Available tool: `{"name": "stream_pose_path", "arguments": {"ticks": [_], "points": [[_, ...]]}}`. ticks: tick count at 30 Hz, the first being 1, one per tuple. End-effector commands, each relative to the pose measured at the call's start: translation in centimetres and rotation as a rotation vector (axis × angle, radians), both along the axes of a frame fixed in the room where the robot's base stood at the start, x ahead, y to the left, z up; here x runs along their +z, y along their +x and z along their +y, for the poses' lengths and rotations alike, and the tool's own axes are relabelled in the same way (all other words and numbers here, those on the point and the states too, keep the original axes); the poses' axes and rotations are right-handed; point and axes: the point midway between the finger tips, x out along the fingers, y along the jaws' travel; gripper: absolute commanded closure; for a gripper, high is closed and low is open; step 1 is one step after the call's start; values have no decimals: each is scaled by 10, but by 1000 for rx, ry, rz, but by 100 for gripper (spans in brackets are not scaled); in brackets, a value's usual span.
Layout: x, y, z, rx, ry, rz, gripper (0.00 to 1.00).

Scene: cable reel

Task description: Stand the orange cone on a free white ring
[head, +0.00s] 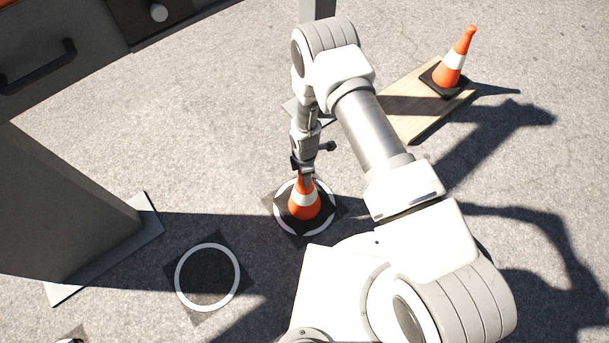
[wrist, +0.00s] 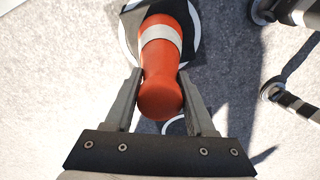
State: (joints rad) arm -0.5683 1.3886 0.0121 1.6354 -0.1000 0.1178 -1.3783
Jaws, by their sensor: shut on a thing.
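An orange cone (head: 304,207) with a white band stands upright over a white ring (head: 278,217) on a dark square mat. Whether its base touches the ground I cannot tell. My gripper (head: 304,170) is above it, with its fingers shut on the cone's top. In the wrist view the cone (wrist: 160,60) lies between the two fingers of my gripper (wrist: 160,82), and part of the ring shows behind it. Another white ring (head: 177,279) on a dark mat lies empty at the lower left.
A second orange cone (head: 449,70) on a black base stands on a wooden board (head: 409,127) at the upper right. A grey cabinet (head: 60,215) with a foot plate is at the left. Open pavement lies between.

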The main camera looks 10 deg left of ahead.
Motion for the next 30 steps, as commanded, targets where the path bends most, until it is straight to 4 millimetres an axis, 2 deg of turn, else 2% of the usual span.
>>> {"name": "stream_pose_path", "arguments": {"ticks": [8, 9, 14, 25, 30], "points": [[0, 1, 1, 0, 1, -2, 100], [-1, 0, 0, 0, 0, -1, 43], [-1, 1, 0, 0, 0, -1, 14], [3, 1, 1, 0, 1, -2, 14], [33, 1, 1, 1, 2, -2, 14]]}}
